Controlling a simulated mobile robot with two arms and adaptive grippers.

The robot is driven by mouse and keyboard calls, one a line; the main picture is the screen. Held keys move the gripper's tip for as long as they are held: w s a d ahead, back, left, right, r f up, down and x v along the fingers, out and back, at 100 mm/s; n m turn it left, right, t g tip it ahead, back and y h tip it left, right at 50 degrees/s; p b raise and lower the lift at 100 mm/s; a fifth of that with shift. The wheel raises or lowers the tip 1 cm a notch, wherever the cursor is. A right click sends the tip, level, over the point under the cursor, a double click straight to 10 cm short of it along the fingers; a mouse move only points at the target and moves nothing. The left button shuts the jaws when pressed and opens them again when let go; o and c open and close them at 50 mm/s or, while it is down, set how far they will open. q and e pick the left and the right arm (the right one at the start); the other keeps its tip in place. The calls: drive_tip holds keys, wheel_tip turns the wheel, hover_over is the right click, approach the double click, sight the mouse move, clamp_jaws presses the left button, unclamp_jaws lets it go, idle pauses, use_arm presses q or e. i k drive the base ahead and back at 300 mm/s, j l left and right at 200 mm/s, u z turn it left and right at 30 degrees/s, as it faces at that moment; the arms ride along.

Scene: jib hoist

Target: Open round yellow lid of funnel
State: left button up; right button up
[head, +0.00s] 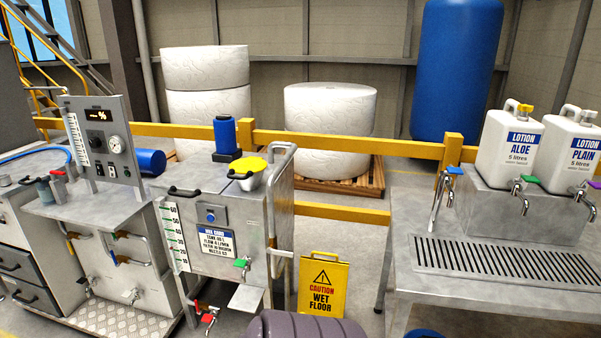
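The lid looks flat and closed over the funnel mouth. A black handle (240,176) shows at the near left edge of the lid. Neither of my grippers is in view, and nothing touches the lid.
A blue cylinder (225,135) stands just behind the lid. A bent steel pipe (282,150) rises close on its right. A yellow wet floor sign (323,286) stands right of the tank.

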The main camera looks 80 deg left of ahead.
sight(249, 167)
drive_tip(key=u, duration=3.15)
